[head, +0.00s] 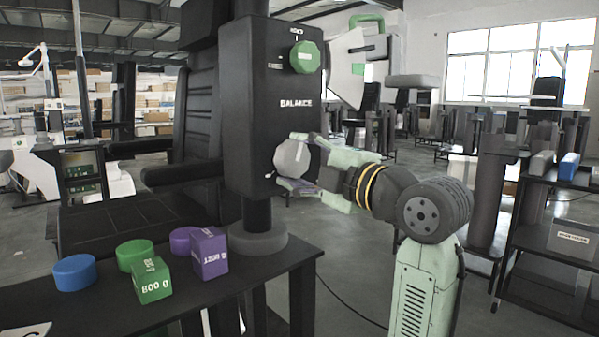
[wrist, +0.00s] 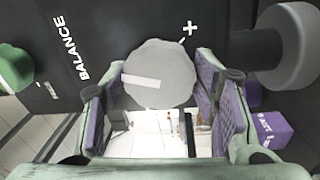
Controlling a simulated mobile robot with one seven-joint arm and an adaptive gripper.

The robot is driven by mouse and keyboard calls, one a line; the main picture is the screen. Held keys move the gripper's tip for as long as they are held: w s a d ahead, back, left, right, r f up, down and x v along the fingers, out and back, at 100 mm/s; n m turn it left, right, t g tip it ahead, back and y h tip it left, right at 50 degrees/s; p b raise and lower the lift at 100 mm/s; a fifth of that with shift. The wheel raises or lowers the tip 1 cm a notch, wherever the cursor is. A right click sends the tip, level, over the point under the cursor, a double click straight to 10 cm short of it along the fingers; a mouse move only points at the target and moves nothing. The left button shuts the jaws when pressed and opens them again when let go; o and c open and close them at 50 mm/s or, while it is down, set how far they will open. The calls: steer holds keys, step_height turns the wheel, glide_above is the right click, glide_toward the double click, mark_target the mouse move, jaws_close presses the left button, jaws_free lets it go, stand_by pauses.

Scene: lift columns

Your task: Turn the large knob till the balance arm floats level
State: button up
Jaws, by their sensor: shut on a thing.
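The large grey knob (head: 291,158) sits low on the face of the black housing marked BALANCE (head: 262,112). My gripper (head: 301,164) reaches in from the right, with its fingers on either side of the knob and shut on it. In the wrist view the knob (wrist: 160,70) lies between the purple-padded fingers of my gripper (wrist: 157,95). A pale bar mark on its face lies nearly crosswise, and a plus sign stands beside it. A dark horizontal bar (head: 172,174) sticks out left of the housing; I cannot tell whether it is the balance arm or whether it is level.
A green HOLD knob (head: 305,57) is higher on the housing. A pale dial plate (head: 348,68) is behind it. A green block (head: 151,281), a purple block (head: 209,252) and several round weights stand on the black table (head: 235,306). A shelf (head: 545,245) is at right.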

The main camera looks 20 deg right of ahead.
steer(key=shift+r+n+b, duration=0.1)
steer(key=shift+n+b, duration=0.35)
steer(key=shift+n, duration=1.25)
steer(key=o, duration=1.1)
steer(key=shift+y, duration=0.3)
steer(key=shift+o, duration=0.2)
steer(key=shift+s, duration=0.1)
steer(key=v, duration=1.2)
steer(key=shift+r, duration=0.1)
